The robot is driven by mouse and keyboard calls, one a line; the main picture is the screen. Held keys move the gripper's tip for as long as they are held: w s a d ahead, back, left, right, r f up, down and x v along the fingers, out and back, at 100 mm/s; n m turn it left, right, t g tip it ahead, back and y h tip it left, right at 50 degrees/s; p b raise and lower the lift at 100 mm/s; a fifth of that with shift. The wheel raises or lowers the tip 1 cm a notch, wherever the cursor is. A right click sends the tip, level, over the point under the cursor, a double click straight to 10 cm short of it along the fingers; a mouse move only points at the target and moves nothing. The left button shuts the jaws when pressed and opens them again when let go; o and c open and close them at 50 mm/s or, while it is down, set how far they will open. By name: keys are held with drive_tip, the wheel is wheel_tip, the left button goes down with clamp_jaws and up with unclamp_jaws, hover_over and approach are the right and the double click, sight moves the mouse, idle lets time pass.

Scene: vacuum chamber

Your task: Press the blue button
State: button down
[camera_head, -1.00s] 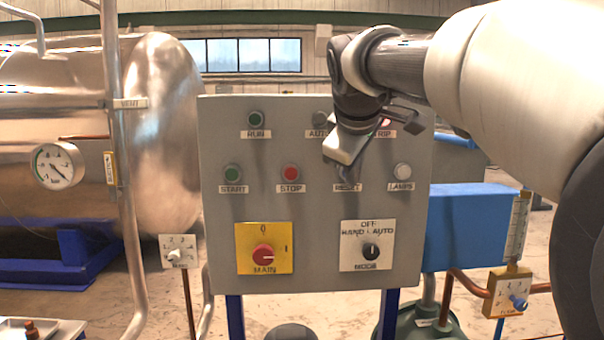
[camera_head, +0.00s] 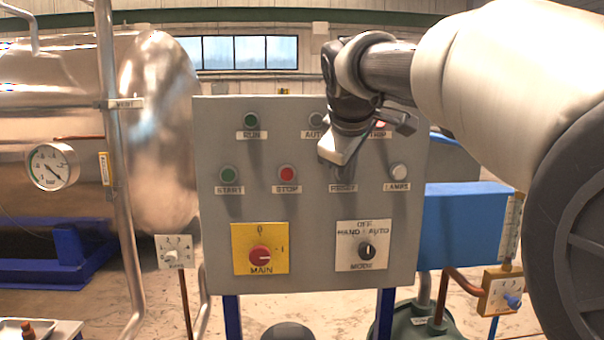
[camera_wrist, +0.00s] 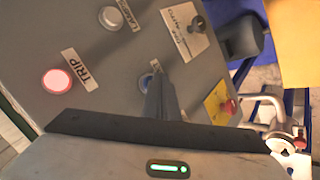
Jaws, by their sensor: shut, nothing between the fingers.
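The grey control panel (camera_head: 310,235) stands upright in front of me. The RESET label (camera_head: 343,188) shows below my gripper (camera_head: 340,150), which hides the button above that label in the head view. In the wrist view my gripper (camera_wrist: 160,98) has its fingers together, empty, pointing at the panel. They overlap a partly hidden label (camera_wrist: 147,80), and a small bluish patch beside them may be the blue button. I cannot tell whether the fingertips touch it.
The panel also carries a green START button (camera_head: 228,174), a red STOP button (camera_head: 287,173), a white LAMPS button (camera_head: 398,172), a lit TRIP lamp (camera_wrist: 56,81), a red MAIN switch (camera_head: 260,254) and a black MODE knob (camera_head: 366,250). A blue box (camera_head: 460,225) stands at right.

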drive_tip(key=shift+w, duration=0.35)
idle(0.6)
drive_tip(key=shift+s, duration=0.85)
drive_tip(key=shift+s+b, duration=1.05)
drive_tip(key=shift+s, duration=1.45)
drive_tip(key=shift+s, duration=0.1)
drive_tip(key=s+f+m+g+y+p, duration=0.1)
drive_tip(key=s+f+m+p, duration=0.3)
drive_tip(key=s+f, duration=0.4)
drive_tip(key=s+f+m+g+p, duration=0.2)
drive_tip(key=s+f+m+p, duration=0.2)
drive_tip(key=s+f, duration=0.5)
drive_tip(key=s+m, duration=0.2)
drive_tip(key=s, duration=0.3)
drive_tip(key=shift+s+d+y, duration=0.15)
drive_tip(key=shift+s+y, duration=0.25)
